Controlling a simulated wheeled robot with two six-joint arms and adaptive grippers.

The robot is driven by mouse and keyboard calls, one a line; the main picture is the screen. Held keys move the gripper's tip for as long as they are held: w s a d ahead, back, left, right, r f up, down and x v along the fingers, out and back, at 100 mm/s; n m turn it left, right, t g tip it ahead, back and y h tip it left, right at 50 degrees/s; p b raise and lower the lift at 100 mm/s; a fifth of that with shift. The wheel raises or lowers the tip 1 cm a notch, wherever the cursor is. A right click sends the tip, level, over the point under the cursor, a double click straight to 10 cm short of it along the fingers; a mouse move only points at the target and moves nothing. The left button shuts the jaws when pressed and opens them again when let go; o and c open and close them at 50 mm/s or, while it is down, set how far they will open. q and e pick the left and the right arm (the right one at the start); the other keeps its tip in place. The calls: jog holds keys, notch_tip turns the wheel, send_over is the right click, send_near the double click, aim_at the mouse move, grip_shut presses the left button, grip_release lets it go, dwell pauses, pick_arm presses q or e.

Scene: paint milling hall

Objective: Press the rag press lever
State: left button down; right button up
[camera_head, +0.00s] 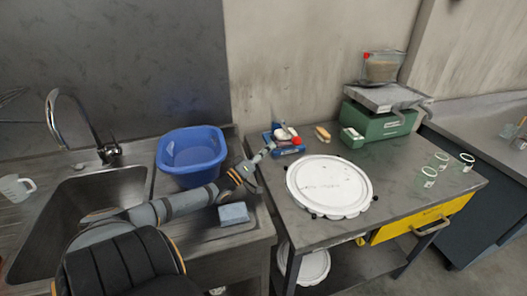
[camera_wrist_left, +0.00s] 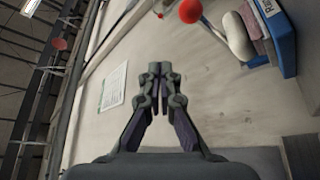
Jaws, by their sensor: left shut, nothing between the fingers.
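A red ball knob (camera_head: 297,141), which looks like the end of the lever, shows by a small blue holder (camera_head: 287,151) at the back left of the metal table. In the left wrist view the red knob (camera_wrist_left: 190,11) is at the top edge, with the blue holder (camera_wrist_left: 284,40) and its folded cloths to its right. My left gripper (camera_head: 267,149) reaches in from the left, just left of the blue holder. Its fingers (camera_wrist_left: 160,68) are together and empty, apart from the knob. My right gripper is in neither view.
A blue basin (camera_head: 191,151) stands behind my left arm, by the sink (camera_head: 100,205). A grey-blue block (camera_head: 233,213) lies in front of the arm. A round white lid (camera_head: 330,185) covers the table's middle. A green scale (camera_head: 378,122) stands at the back right.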

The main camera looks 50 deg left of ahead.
pick_arm(q)
jog(key=shift+s+a, duration=0.15)
jog(key=shift+s, duration=1)
